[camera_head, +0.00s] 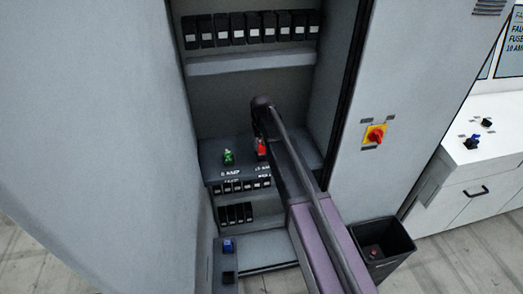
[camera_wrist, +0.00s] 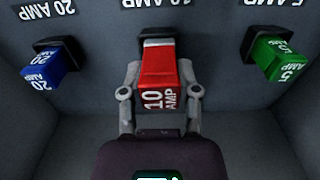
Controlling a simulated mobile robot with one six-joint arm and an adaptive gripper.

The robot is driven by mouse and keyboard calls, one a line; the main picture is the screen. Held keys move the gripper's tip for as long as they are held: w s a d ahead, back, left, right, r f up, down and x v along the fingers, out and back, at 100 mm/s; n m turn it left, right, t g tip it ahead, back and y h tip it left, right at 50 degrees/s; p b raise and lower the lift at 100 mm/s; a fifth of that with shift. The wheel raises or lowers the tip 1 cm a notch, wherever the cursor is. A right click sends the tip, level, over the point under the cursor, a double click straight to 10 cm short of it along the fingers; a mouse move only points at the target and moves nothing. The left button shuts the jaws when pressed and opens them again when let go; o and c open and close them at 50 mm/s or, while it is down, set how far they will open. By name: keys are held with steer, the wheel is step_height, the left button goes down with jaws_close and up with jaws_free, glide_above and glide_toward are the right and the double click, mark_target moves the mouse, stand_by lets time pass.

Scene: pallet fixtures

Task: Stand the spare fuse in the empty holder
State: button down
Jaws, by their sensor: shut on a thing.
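The red 10 AMP fuse (camera_wrist: 166,68) is between the two fingers of my gripper (camera_wrist: 160,82), which is shut on it. In the wrist view the fuse's far end is at the black 10 AMP holder (camera_wrist: 158,34) and covers part of it. I cannot tell whether the fuse is fully seated or just above the holder. In the head view the red fuse (camera_head: 261,148) shows on the cabinet shelf beside my arm, and my gripper (camera_head: 261,136) is largely hidden by the arm.
A blue 20 AMP fuse (camera_wrist: 47,66) and a green 5 AMP fuse (camera_wrist: 279,62) stand in holders on either side. Breaker rows (camera_head: 251,28) line the cabinet above. A black bin (camera_head: 395,243) with something reddish inside stands right. Small fuses (camera_head: 472,142) sit on the white counter.

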mark_target(261, 150)
steer(key=shift+w, duration=0.1)
steer(key=shift+w, duration=0.2)
steer(key=shift+w+f+b, duration=0.4)
steer(key=shift+f+b, duration=1.45)
steer(key=shift+f, duration=0.05)
steer(key=shift+f, duration=0.1)
steer(key=shift+c, duration=1.7)
jaws_free()
